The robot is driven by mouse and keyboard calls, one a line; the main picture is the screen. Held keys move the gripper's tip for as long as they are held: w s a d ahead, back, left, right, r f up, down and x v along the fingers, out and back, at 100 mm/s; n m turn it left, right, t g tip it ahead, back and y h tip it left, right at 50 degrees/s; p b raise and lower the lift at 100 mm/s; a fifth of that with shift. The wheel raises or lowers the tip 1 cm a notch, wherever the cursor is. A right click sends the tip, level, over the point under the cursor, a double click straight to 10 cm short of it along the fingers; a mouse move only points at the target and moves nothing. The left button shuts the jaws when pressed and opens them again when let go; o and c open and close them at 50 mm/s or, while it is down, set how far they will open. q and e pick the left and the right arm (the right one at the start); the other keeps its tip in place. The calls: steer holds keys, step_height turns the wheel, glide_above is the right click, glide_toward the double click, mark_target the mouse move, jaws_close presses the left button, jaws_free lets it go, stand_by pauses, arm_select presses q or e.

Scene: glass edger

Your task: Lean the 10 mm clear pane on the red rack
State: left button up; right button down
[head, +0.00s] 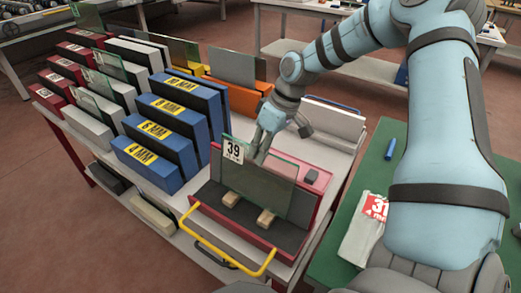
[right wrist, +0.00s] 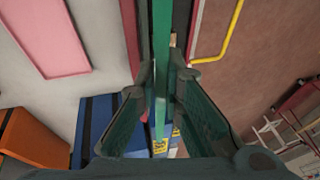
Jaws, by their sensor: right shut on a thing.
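A clear greenish pane (head: 262,190) with a white label reading 39 stands nearly upright over a red-sided tray (head: 200,218) with a dark mat. Two light wooden blocks (head: 230,198) show at its lower edge; I cannot tell whether it touches them. My right gripper (head: 262,148) is shut on the pane's upper edge. In the right wrist view the pane (right wrist: 161,50) shows edge-on between the fingers. Red rack blocks (head: 46,98) with white labels stand in a row at the far left. The pane's thickness is not readable. My left gripper is not in view.
Blue stepped blocks (head: 145,165) labelled 4 to 10 MM stand left of the tray. White blocks with panes, and orange ones (head: 249,106), are beyond. A yellow handle (head: 228,257) borders the tray's front.

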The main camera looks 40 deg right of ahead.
steer(key=shift+f, duration=0.2)
steer(key=c, duration=1.6)
jaws_free()
steer(key=shift+c, duration=0.2)
steer(key=shift+r, duration=0.1)
steer(key=v, duration=0.8)
